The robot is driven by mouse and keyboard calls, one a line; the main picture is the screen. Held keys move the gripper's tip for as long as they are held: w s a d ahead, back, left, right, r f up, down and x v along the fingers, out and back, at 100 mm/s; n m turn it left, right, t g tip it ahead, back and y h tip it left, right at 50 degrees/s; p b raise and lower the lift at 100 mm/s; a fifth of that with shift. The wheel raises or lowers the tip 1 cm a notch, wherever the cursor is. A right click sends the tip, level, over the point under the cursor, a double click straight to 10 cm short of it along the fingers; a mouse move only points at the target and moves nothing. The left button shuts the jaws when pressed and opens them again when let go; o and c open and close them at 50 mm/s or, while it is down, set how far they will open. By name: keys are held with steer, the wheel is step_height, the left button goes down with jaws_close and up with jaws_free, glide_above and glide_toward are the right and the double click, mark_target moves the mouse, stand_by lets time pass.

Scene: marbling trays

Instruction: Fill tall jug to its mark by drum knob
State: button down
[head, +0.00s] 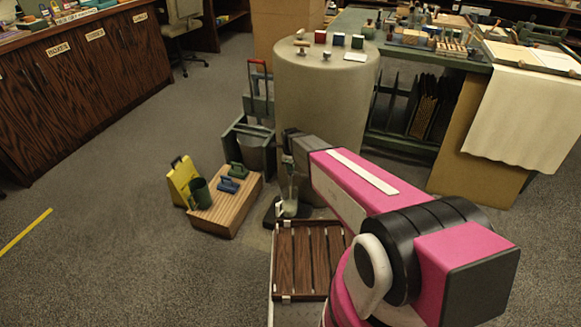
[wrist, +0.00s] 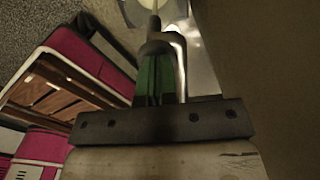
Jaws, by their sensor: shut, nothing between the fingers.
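The drum (head: 322,100) is a large beige cylinder behind my arm in the head view; its curved side fills the right of the wrist view (wrist: 265,70). My gripper (head: 288,160) is shut and empty, low against the drum's left front. In the wrist view its green fingers (wrist: 155,75) are together beside a bent metal pipe (wrist: 181,62); I cannot tell whether they touch it. The knob cannot be made out. A pale, clear vessel (head: 289,207), perhaps the tall jug, stands on a dark base below my gripper. Its mark and level cannot be read.
A wooden box (head: 228,208) left of the drum carries a dark green jug (head: 199,192) and blue and green handled things. A yellow sign (head: 183,178) and a dark bin (head: 249,147) stand near. A green bench (head: 430,60) is behind right.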

steer(key=shift+f, duration=0.35)
step_height(320, 180, up, 12)
steer(key=shift+f, duration=0.25)
stand_by(0.4)
stand_by(0.8)
steer(key=s+d+r+n, duration=0.3)
steer(key=s+d+n, duration=0.6)
steer(key=n, duration=0.2)
steer(key=s+d+r+n, duration=0.4)
steer(key=s+d+n, duration=0.6)
steer(key=n, duration=0.1)
steer(key=w+a+f+m, duration=0.1)
steer(key=w+a+m, duration=1.8)
steer(key=m, duration=0.3)
steer(key=shift+f, duration=0.15)
